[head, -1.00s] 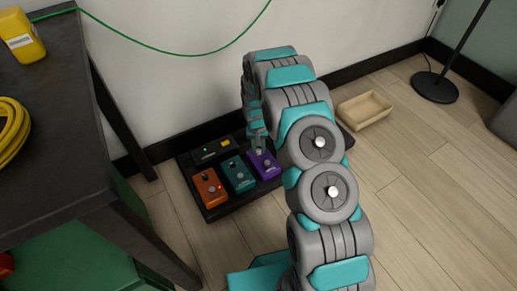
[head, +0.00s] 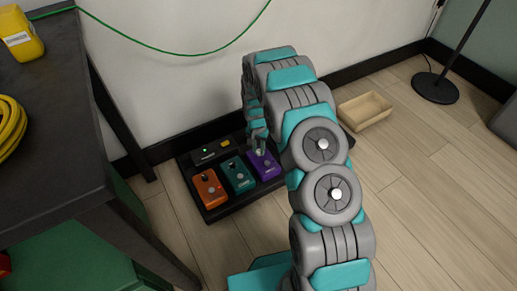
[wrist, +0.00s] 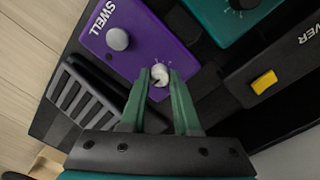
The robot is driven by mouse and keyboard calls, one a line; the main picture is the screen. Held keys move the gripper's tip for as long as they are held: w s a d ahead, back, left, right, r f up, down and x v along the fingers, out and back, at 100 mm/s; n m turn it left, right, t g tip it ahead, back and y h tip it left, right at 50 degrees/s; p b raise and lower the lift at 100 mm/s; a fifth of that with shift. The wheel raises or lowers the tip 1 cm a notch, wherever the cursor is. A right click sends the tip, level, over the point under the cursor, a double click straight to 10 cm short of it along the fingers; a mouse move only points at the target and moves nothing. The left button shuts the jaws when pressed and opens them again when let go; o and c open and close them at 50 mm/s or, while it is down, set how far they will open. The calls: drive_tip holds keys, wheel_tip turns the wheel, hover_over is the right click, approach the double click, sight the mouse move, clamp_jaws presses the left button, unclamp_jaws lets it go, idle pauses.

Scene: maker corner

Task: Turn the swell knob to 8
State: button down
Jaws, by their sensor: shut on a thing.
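The purple pedal (wrist: 130,35) is marked SWELL in the wrist view; in the head view it is the right one of three coloured pedals (head: 264,166). Its pale knob (wrist: 159,76) sits between the green fingertips of my gripper (wrist: 160,84), which is shut on it. The number the knob points to cannot be read. A second round grey button (wrist: 118,39) is on the same pedal, clear of my fingers. In the head view my gripper (head: 259,150) reaches down onto the purple pedal, and my arm hides part of the board behind it.
A teal pedal (head: 238,174) and an orange pedal (head: 208,188) stand to the left on the black board (head: 217,214). A black unit with a yellow switch (wrist: 264,81) lies beside the purple pedal. A ribbed black pedal (wrist: 95,105) is close to my gripper. A wooden tray (head: 365,110) lies on the floor.

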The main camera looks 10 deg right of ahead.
drive_tip(key=c, duration=0.6)
unclamp_jaws()
drive_tip(key=shift+c, duration=0.2)
drive_tip(key=shift+w+a+r, duration=0.1)
drive_tip(key=shift+a+r, duration=0.05)
drive_tip(key=shift+r, duration=3.7)
drive_tip(key=shift+r, duration=0.1)
wheel_tip(320, 180, up, 14)
drive_tip(key=r+n+p, duration=0.1)
drive_tip(key=p, duration=0.2)
hover_over(258, 150)
drive_tip(key=s+d, duration=0.1)
drive_tip(key=s, duration=0.7)
drive_tip(key=s+r+n+p, duration=0.1)
drive_tip(key=s+r+n, duration=0.1)
drive_tip(key=s+r, duration=0.65)
drive_tip(key=s+r+n+p, duration=0.1)
drive_tip(key=s+r, duration=0.3)
drive_tip(key=s, duration=0.5)
drive_tip(key=s+r+n+g+p, duration=0.1)
drive_tip(key=s+r, duration=0.3)
drive_tip(key=s, duration=0.5)
drive_tip(key=s+a+r+n+p, duration=0.1)
drive_tip(key=s+r, duration=0.4)
drive_tip(key=s, duration=0.5)
drive_tip(key=shift+n+g+p, duration=0.3)
drive_tip(key=shift+n+p, duration=0.1)
